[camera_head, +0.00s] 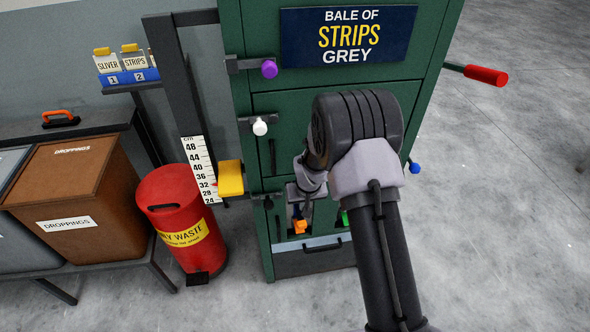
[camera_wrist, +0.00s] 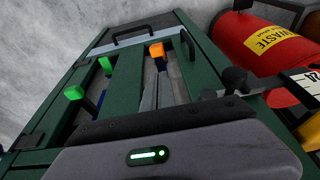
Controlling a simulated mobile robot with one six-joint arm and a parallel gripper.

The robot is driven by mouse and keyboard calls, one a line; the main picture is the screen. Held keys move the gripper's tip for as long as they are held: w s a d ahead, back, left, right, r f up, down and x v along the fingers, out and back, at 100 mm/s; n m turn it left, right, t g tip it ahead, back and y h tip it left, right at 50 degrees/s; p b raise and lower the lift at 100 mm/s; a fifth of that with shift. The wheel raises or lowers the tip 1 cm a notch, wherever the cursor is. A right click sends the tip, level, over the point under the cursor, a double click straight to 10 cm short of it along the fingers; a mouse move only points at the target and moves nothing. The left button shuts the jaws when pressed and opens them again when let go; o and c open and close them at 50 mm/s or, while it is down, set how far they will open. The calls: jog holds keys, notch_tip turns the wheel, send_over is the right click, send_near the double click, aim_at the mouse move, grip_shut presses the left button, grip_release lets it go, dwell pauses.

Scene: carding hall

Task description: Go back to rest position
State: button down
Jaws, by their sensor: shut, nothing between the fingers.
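My gripper (camera_head: 307,212) is shut and empty. It is close in front of the lower part of the green machine (camera_head: 291,107), under my dark wrist. An orange knob (camera_head: 299,226) shows just below the fingers. In the wrist view, my gripper's grey body with a lit green bar fills the bottom. I cannot tell whether the fingers touch anything. My arm hides part of the machine's right side.
A yellow block (camera_head: 230,178) sits at a scale left of the machine. A red handle (camera_head: 486,75) juts right. A red waste bin (camera_head: 182,215) and brown droppings box (camera_head: 70,200) stand left. The right floor is clear.

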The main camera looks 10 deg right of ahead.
jog(key=s+r+m+t, duration=0.1)
jog(key=s+r, duration=0.4)
jog(key=r, duration=0.8)
jog(key=s+r+m, duration=0.1)
jog(key=s+r, duration=0.5)
jog(key=r, duration=0.7)
jog(key=s+a+r+m+y, duration=0.1)
jog(key=s+r, duration=0.3)
jog(key=s, duration=0.6)
jog(key=s+a+r+m+t+y, duration=0.1)
jog(key=s+a+r, duration=0.1)
jog(key=s, duration=0.9)
jog(key=shift+a+r, duration=0.15)
jog(key=shift+r, duration=0.75)
